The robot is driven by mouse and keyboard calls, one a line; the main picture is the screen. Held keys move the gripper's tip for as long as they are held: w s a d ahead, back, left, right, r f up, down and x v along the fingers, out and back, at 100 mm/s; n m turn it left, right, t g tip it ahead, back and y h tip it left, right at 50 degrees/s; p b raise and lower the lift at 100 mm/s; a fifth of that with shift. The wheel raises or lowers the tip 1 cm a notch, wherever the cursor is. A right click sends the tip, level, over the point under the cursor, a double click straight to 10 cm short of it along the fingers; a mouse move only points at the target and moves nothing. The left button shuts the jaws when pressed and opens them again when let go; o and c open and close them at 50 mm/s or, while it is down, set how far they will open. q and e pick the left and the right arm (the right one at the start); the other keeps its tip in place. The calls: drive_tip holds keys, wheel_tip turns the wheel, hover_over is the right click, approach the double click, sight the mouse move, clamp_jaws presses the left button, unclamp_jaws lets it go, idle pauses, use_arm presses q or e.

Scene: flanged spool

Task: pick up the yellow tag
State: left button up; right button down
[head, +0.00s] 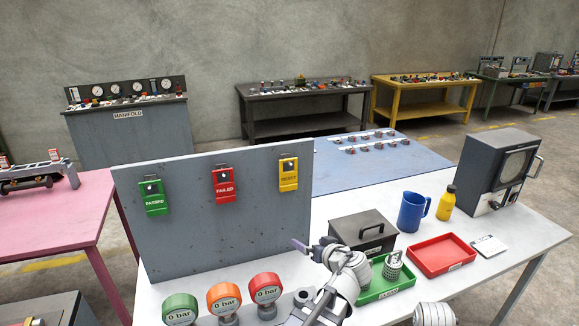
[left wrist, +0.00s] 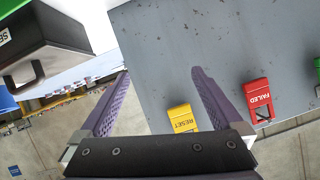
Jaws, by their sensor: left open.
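The yellow tag (head: 288,175), marked RESET, hangs from a peg near the right end of the upright grey panel (head: 215,215). In the left wrist view the yellow tag (left wrist: 182,118) shows upside down, between the two finger lines and close to the gripper's dark body. My left gripper (head: 313,244) has purple fingers and is in front of the panel, lower than the tag in the picture. Its fingers (left wrist: 160,75) are spread apart with nothing held between them. My right gripper is not in view.
A red FAILED tag (head: 224,184) and a green PASSED tag (head: 153,198) hang left on the panel. Several gauges (head: 224,300) stand in front. A dark lidded box (head: 362,233), a green tray (head: 372,292) with a flanged spool (head: 393,266), and a blue mug (head: 411,212) stand to the right.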

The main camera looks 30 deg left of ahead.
sight(289, 177)
use_arm(q)
drive_tip(key=w+a+r+n+t+y+p, duration=0.1)
drive_tip(key=w+a+r+t+y, duration=0.15)
drive_tip(key=r, duration=0.35)
drive_tip(key=w+a+r+n+t+y+p, duration=0.1)
drive_tip(key=w+a+r+t+p, duration=0.1)
drive_tip(key=a+r, duration=0.35)
drive_tip(key=shift+w+d+r+b+x, duration=0.15)
drive_tip(key=shift+b+x, duration=0.05)
drive_tip(key=shift+x, duration=0.9)
drive_tip(key=shift+w+d+r+b+x, duration=0.1)
drive_tip(key=shift+w+r+b+x, duration=0.05)
drive_tip(key=shift+x, duration=0.95)
drive_tip(key=shift+w+d+r+b+x, duration=0.1)
drive_tip(key=shift+w+d+b+x, duration=0.1)
drive_tip(key=shift+x, duration=0.85)
drive_tip(key=shift+s, duration=0.1)
drive_tip(key=c, duration=1.3)
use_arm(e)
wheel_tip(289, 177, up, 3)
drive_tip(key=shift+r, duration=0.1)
use_arm(q)
drive_tip(key=shift+r, duration=0.1)
